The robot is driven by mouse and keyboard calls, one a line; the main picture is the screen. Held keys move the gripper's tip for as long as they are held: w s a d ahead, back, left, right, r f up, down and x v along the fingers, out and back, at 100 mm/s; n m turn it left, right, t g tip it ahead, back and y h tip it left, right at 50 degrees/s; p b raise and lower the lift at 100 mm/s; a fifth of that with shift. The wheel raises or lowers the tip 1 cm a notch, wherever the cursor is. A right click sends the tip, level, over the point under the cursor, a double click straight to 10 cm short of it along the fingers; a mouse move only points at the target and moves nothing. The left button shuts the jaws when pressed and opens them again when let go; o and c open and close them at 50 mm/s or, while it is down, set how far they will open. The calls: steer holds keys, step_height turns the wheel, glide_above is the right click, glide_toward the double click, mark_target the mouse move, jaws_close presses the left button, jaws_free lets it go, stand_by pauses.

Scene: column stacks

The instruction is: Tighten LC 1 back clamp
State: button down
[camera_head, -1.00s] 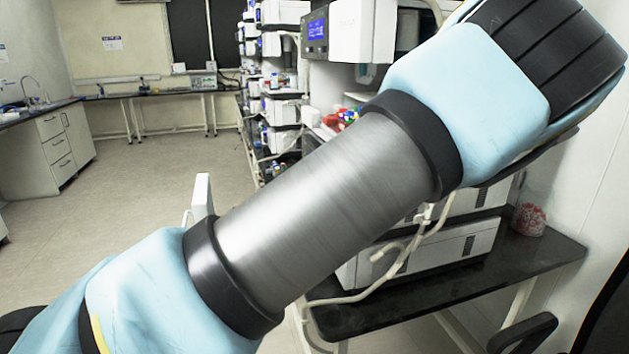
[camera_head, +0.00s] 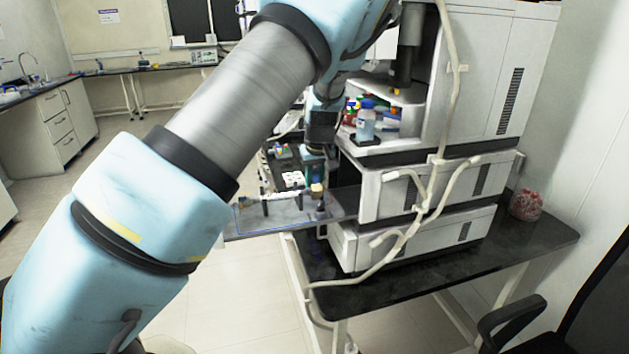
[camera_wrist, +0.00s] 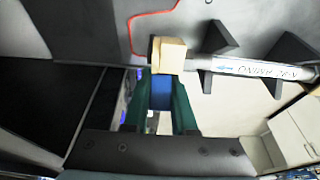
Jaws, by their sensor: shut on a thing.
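A silver column (camera_wrist: 262,70) with printed lettering lies across black brackets (camera_wrist: 222,42) in the wrist view. A beige block (camera_wrist: 168,55) sits at its left end; it also shows small in the head view (camera_head: 318,187). My gripper (camera_wrist: 161,96) has green fingers on both sides of a blue piece (camera_wrist: 161,92) directly below this block, and is shut on it. The blue piece seems to adjoin the block; I cannot tell whether it is the back clamp itself. In the head view my gripper (camera_head: 314,165) is over the open column tray (camera_head: 262,219), and my arm hides much of the surroundings.
The stacked white instrument units (camera_head: 425,195) stand right of the tray on a black table (camera_head: 400,300). A clear bottle with a blue cap (camera_head: 367,122) stands on a ledge. Pale tubing (camera_head: 405,235) hangs down the front. A chair (camera_head: 590,290) is at the right.

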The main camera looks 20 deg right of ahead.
steer(key=shift+f+g, duration=0.25)
steer(key=shift+g, duration=0.6)
steer(key=shift+f+g, duration=0.25)
steer(key=shift+g, duration=0.6)
steer(key=c, duration=0.7)
jaws_free()
steer(key=shift+r, duration=0.1)
step_height(320, 180, up, 11)
steer(key=b, duration=0.4)
steer(key=shift+w+f, duration=0.1)
steer(key=shift+f, duration=0.1)
